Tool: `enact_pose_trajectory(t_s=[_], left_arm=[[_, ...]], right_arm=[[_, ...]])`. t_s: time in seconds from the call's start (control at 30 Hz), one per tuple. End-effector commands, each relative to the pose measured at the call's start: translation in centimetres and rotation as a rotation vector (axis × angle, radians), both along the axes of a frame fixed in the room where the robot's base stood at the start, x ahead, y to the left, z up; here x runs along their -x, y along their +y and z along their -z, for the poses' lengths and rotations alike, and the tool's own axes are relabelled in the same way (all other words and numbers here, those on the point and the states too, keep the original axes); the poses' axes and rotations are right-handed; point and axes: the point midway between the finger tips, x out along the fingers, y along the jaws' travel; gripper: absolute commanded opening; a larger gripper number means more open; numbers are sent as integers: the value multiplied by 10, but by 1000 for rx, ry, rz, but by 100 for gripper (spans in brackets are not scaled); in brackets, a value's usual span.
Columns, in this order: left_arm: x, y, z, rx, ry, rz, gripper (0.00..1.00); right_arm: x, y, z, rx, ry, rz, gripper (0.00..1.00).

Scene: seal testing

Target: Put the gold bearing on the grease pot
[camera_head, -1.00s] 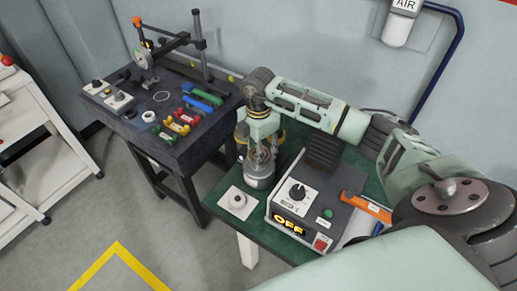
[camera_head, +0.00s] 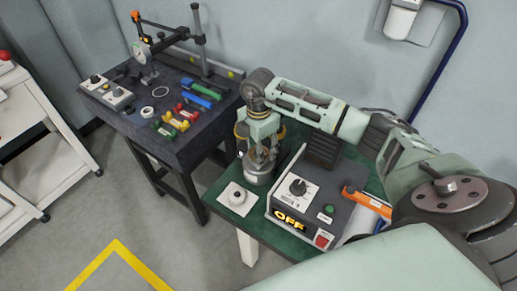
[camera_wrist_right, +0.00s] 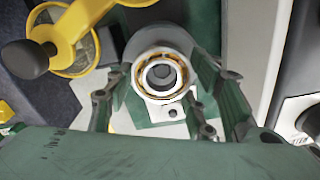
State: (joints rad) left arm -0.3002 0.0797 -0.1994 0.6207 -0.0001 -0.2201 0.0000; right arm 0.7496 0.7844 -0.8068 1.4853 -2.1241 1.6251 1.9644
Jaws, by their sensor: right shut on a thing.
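The gold bearing (camera_wrist_right: 147,86), a ring with a pale inner race, is between the fingers of my right gripper (camera_wrist_right: 160,95) in the right wrist view. My right gripper (camera_head: 262,152) is shut on it. The grease pot (camera_head: 259,174), a grey round pot on the green table, is directly under the gripper in the head view. Its grey rim (camera_wrist_right: 133,54) shows behind the bearing in the wrist view. The fingers hide the bearing in the head view, and I cannot tell whether it touches the pot. My left gripper is not in view.
A yellow frame with a black knob (camera_wrist_right: 78,28) is close by. The dark table (camera_head: 185,148) at left holds several coloured parts.

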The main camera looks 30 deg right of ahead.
Motion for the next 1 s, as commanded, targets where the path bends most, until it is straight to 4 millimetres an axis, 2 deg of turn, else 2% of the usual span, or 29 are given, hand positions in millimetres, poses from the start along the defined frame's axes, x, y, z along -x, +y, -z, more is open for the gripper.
enact_pose_trajectory(t_s=[0.7, 0.73, 0.97, 1.0], left_arm=[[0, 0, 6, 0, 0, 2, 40], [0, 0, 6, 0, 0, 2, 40], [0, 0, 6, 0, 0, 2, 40], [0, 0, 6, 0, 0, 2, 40]], right_arm=[[0, 0, 9, 0, 1, 0, 14], [0, 0, 9, 0, 1, 0, 51], [0, 0, 9, 0, 1, 0, 71], [0, 0, 9, 0, 1, 0, 72]])
